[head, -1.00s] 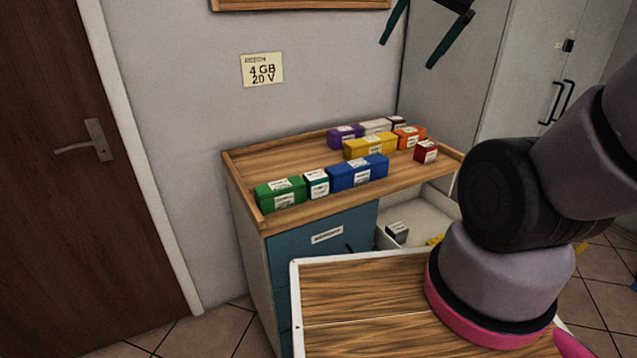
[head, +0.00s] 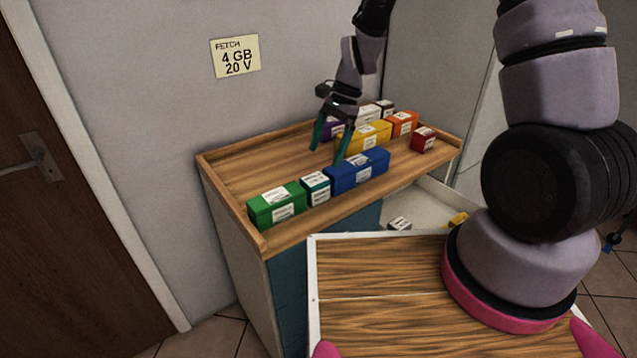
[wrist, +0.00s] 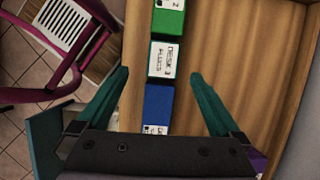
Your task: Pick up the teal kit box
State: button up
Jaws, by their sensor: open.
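The teal kit box (head: 316,189) is small with a white label on top. It stands in the front row on the cabinet top, between a green box (head: 276,205) and a longer blue box (head: 358,172). My gripper (head: 327,153) is open and empty, above the cabinet top behind the teal and blue boxes, fingers pointing down. In the wrist view the teal box (wrist: 163,62) shows just ahead of the open fingers (wrist: 160,74), between their tips in the picture. The fingers do not appear to touch it.
Yellow (head: 370,137), orange (head: 403,123) and red (head: 423,140) boxes stand at the back and right. A raised wooden rim edges the cabinet top (head: 240,171). An open drawer (head: 430,209) holds small boxes. A wall note (head: 235,57) reads "FETCH 4 GB 20 V".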

aim_at(316, 180)
jog(key=shift+x, duration=1)
jog(key=x, duration=0.5)
jog(key=shift+w+f, duration=0.15)
jog(key=shift+f, duration=0.05)
jog(key=x, duration=0.5)
jog(key=shift+w+f, duration=0.1)
jog(key=shift+f, duration=0.05)
jog(key=c, duration=1.5)
